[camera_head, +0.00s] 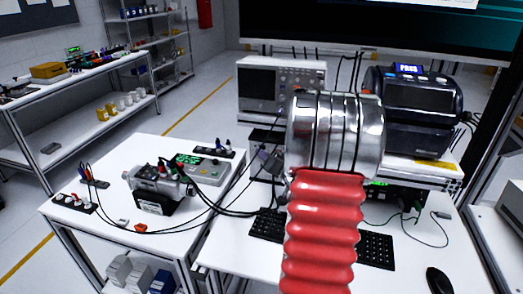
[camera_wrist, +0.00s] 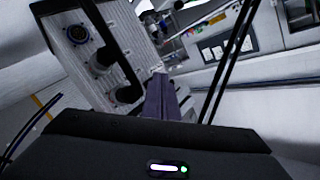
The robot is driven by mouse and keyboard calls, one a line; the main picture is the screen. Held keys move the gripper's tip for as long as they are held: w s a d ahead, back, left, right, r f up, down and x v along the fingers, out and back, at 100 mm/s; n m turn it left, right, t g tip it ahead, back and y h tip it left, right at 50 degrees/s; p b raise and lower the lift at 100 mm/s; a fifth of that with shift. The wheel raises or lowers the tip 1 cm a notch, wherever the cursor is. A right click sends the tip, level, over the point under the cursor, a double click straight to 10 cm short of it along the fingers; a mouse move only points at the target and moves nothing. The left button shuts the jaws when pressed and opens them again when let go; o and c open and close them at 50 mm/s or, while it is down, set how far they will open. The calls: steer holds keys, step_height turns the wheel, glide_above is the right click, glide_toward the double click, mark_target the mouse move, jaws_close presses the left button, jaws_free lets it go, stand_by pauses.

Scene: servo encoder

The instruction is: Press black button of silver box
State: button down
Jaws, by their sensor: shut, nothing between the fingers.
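A silver-grey box (camera_wrist: 125,30) with a ribbed face fills the upper left of the wrist view, tilted in the picture. A blue round connector and two dark round parts are on it; I cannot tell whether either is a black button.
A silver motor-like device (camera_head: 155,185) on a black base stands left of the grey box. Black cables (camera_head: 230,211) loop across the table. A keyboard (camera_head: 268,226), mouse (camera_head: 438,281), oscilloscope-like instrument (camera_head: 282,85) and dark printer-like device (camera_head: 412,100) are around my arm.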

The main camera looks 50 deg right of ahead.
steer(key=shift+w+d, duration=0.2)
steer(key=shift+d, duration=0.2)
stand_by(0.4)
steer(key=shift+s+a, duration=0.2)
steer(key=shift+a, duration=0.3)
stand_by(0.4)
steer(key=s+a, duration=0.2)
steer(key=a, duration=0.3)
steer(key=shift+s+a, duration=0.15)
steer(key=shift+s, duration=0.25)
stand_by(0.6)
